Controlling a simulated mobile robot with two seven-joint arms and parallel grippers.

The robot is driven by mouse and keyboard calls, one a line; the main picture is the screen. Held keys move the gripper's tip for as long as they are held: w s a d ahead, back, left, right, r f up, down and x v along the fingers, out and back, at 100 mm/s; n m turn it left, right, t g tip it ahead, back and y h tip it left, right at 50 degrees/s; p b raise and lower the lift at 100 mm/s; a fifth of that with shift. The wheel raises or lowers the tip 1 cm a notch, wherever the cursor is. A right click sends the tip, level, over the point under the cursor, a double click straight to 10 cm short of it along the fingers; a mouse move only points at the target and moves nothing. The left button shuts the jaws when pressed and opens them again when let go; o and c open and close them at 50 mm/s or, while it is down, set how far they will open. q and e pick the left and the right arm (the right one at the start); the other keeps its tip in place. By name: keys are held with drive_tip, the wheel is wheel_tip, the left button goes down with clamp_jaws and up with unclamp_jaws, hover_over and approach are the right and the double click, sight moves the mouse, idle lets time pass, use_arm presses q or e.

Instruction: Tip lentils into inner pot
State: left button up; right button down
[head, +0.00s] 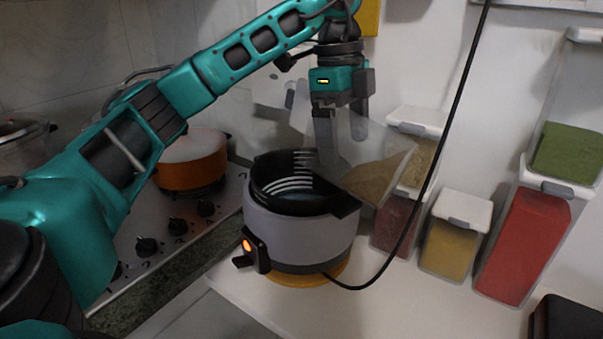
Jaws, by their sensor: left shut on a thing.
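My left gripper (330,135) comes down from above, shut on a clear container (375,140) beside and above the cooker. The container is tilted, and a brownish heap of lentils (374,182) lies in its lower right part. The black inner pot (290,205) sits open in a grey cooker (300,238). White level marks show on its inner wall, and I see no lentils in the part of it that shows. The container overlaps the pot's right rim in the picture; I cannot tell whether they touch. My right gripper is out of view.
Spice dispensers stand along the wall at right, including yellow (450,246), red (520,250) and green (568,154) ones. A black cable (440,145) hangs in front of them to the cooker. A stove (170,225) with an orange pot (192,165) is at left.

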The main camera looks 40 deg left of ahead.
use_arm(q)
drive_tip(key=shift+a+f+h+b, duration=0.15)
drive_tip(key=shift+a+h+b, duration=0.35)
drive_tip(key=shift+b, duration=0.25)
drive_tip(key=shift+s+a+r+h+p, duration=0.1)
drive_tip(key=shift+a+r+h+p, duration=0.3)
drive_tip(key=shift+h, duration=0.45)
drive_tip(key=shift+s+a+r+h+p, duration=0.15)
drive_tip(key=shift+a+r+h, duration=0.2)
drive_tip(key=shift+a+h, duration=0.4)
idle(0.4)
drive_tip(key=shift+a+r+t+h+p, duration=0.15)
drive_tip(key=shift+a+r+h+p, duration=0.05)
drive_tip(key=shift+r+h+p, duration=0.35)
drive_tip(key=shift+a+r+t+h+p, duration=0.15)
drive_tip(key=shift+a+r+h+p, duration=0.05)
drive_tip(key=shift+r+h+p, duration=0.25)
drive_tip(key=shift+s+a+r+h+p, duration=0.1)
drive_tip(key=shift+a+r+h+p, duration=0.5)
drive_tip(key=shift+r+h+p, duration=0.2)
drive_tip(key=shift+a+r+h+p, duration=0.55)
drive_tip(key=shift+r+h+p, duration=0.1)
drive_tip(key=shift+r+h, duration=0.25)
idle(1.5)
drive_tip(key=shift+a+r+h, duration=0.4)
drive_tip(key=shift+r+h, duration=0.1)
drive_tip(key=shift+h, duration=0.1)
idle(0.5)
